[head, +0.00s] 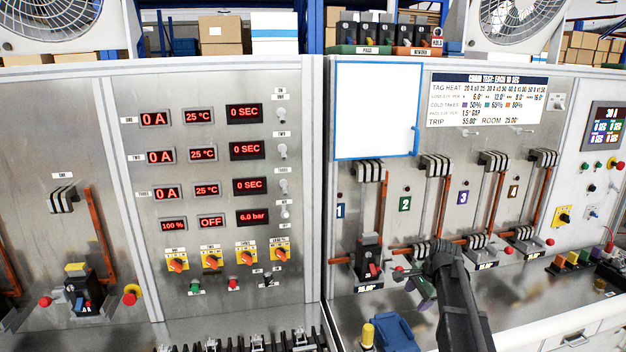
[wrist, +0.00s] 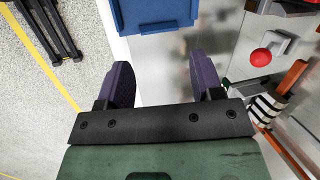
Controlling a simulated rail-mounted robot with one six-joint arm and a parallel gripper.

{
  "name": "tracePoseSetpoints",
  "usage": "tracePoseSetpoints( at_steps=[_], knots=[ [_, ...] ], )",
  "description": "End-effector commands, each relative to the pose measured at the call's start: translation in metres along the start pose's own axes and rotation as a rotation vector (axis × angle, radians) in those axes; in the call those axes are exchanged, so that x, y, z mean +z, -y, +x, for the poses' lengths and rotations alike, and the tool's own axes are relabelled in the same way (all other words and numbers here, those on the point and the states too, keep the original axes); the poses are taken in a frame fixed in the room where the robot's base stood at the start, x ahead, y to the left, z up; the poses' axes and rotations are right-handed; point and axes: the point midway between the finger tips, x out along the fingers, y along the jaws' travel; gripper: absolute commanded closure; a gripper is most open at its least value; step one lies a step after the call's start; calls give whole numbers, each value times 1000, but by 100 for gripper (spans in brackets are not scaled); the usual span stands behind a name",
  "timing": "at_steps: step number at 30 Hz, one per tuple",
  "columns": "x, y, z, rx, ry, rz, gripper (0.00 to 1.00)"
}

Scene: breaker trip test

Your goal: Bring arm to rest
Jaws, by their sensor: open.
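My gripper (head: 414,284) is in front of the right-hand panel's lower part in the head view, near the first breaker (head: 368,262) in the bay marked 1. In the wrist view its two purple fingers (wrist: 163,78) stand apart with nothing between them, so it is open and empty. My dark arm rises from the bottom of the head view and hides part of the panel behind it. Whether the gripper touches anything cannot be told from the head view; the wrist view shows bare bench beyond the fingers.
A blue block (head: 394,332) stands on the bench below the gripper; a blue object (wrist: 155,14) shows beyond the fingers. A red button (wrist: 261,57) and copper bars (wrist: 296,75) lie right. A blue-framed white board (head: 376,110) hangs above. Another breaker (head: 84,292) is far left.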

Motion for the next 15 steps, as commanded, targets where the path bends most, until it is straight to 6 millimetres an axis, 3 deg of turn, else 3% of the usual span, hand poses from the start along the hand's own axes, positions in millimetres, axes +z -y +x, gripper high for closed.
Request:
tracePoseSetpoints(
  at_steps=[1, 3, 6, 9, 12, 15],
  knots=[
    [38, -49, 20, 52, -9, -241, 40],
    [83, -104, 36, 141, -8, -624, 40],
    [137, -175, 57, 250, 19, -1023, 40],
    [175, -224, 75, 313, 28, -1171, 40],
    [196, -239, 90, 320, 30, -1215, 40],
    [202, -231, 93, 319, 33, -1233, 40]
  ],
)
